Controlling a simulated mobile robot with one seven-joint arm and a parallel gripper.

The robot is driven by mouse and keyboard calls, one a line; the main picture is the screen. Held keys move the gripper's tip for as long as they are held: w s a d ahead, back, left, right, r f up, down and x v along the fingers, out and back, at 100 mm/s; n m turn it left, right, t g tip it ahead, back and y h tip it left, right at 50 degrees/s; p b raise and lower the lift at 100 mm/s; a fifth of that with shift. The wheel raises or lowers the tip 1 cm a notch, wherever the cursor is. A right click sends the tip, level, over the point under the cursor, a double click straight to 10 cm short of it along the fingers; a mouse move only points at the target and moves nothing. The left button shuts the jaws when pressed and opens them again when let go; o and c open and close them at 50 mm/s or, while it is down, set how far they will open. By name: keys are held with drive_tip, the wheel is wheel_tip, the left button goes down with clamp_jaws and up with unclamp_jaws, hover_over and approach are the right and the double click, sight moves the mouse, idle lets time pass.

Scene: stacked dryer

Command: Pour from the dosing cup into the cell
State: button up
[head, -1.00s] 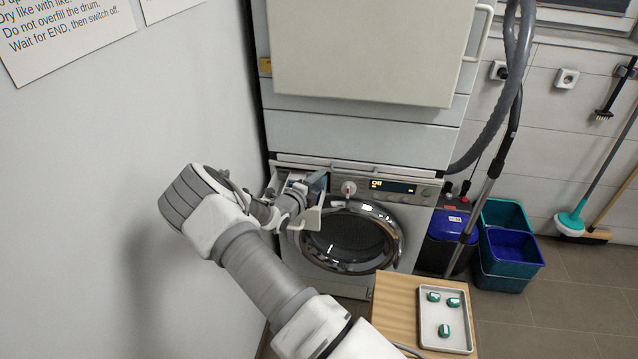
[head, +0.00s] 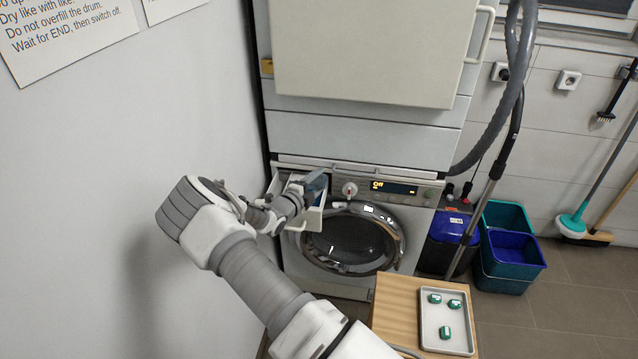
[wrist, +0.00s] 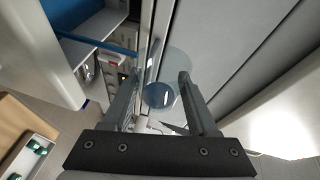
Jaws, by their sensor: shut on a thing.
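The dosing cup (wrist: 180,68) is clear and bluish, with a round blue patch inside it, in the wrist view. My gripper (wrist: 158,88) is shut on it, one dark finger on each side. In the head view the cup (head: 317,184) is a pale blue shape at my gripper (head: 300,196), over the open detergent drawer (head: 312,219). In the wrist view the drawer's pale wall (wrist: 45,50) and compartments, one of them blue, lie to the left of the cup. The cup looks tilted; I cannot see any stream or which cell lies under it.
The washing machine's round door (head: 352,240) is below the drawer, with the display panel (head: 395,187) to the right. A wooden stand (head: 393,305) carries a tray (head: 428,348) with green pods. Blue and teal buckets (head: 510,250) stand at right. The wall is close on the left.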

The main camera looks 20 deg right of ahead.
idle(0.4)
drive_tip(key=shift+s+d+f+m+y+p, duration=0.2)
drive_tip(key=shift+f+m+y+p, duration=0.25)
drive_tip(key=shift+m, duration=0.45)
drive_tip(key=shift+m, duration=0.4)
drive_tip(key=shift+d+f+m+y+p, duration=0.15)
drive_tip(key=shift+f+m+y+p, duration=0.2)
drive_tip(key=shift+m+y, duration=0.15)
drive_tip(key=shift+s+d+f+m+y, duration=0.1)
drive_tip(key=shift+f+m+y, duration=0.3)
drive_tip(key=shift+m, duration=0.4)
drive_tip(key=shift+r+t+y+p, duration=0.2)
drive_tip(key=shift+t+y+p, duration=0.1)
drive_tip(key=shift+p, duration=0.1)
